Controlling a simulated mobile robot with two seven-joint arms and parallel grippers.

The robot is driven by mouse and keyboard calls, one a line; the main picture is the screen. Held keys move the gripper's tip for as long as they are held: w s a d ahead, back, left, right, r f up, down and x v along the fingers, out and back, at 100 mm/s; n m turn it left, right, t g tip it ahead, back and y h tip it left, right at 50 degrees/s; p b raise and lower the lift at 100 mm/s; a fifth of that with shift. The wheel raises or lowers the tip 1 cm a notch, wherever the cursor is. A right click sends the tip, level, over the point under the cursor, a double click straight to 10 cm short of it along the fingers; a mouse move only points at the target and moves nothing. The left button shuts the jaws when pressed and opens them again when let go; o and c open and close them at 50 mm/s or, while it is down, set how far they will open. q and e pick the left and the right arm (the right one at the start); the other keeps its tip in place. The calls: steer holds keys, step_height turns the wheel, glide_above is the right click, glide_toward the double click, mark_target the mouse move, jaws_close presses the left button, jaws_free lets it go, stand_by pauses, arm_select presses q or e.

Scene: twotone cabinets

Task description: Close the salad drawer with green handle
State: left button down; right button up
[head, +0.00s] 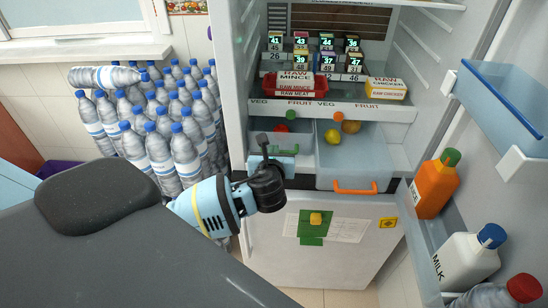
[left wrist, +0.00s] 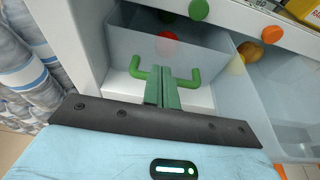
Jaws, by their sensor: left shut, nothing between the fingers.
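The salad drawer with the green handle (left wrist: 192,80) is the left of two bins low in the open fridge. Its translucent front (left wrist: 140,42) fills the upper middle of the left wrist view, with a red item inside. In the head view the drawer (head: 299,143) is partly hidden by my left gripper (head: 266,146) and projects less than its neighbour. My left gripper is shut and empty. Its green fingers (left wrist: 163,78) are at the middle of the handle, between its two ends; I cannot tell whether they touch. My right gripper is not in view.
The drawer with the orange handle (head: 356,187) is pulled out on the right, holding yellow and orange fruit. The open fridge door (head: 505,125) carries bottles on the right. Stacked water bottles (head: 180,150) stand left of the fridge. Meat trays (head: 295,82) sit on the shelf above.

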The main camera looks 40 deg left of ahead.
mark_target(275, 140)
arm_select(q)
steer(key=x, duration=0.3)
steer(key=shift+w+a+f, duration=0.1)
steer(key=shift+w, duration=0.1)
steer(key=shift+w, duration=0.15)
steer(key=shift+w+a, duration=0.25)
steer(key=shift+w, duration=0.05)
steer(key=w+a, duration=0.1)
steer(key=w, duration=0.1)
steer(key=w+a, duration=0.1)
steer(key=w, duration=0.1)
steer(key=w+a, duration=0.1)
steer(key=w, duration=0.1)
steer(key=shift+w+a+b, duration=0.15)
steer(key=shift+a+b, duration=0.15)
steer(key=shift+a, duration=0.1)
steer(key=shift+w+a, duration=0.2)
steer(key=shift+w, duration=0.05)
steer(key=shift+a+r, duration=0.1)
steer(key=shift+r, duration=0.15)
steer(key=shift+r, duration=0.15)
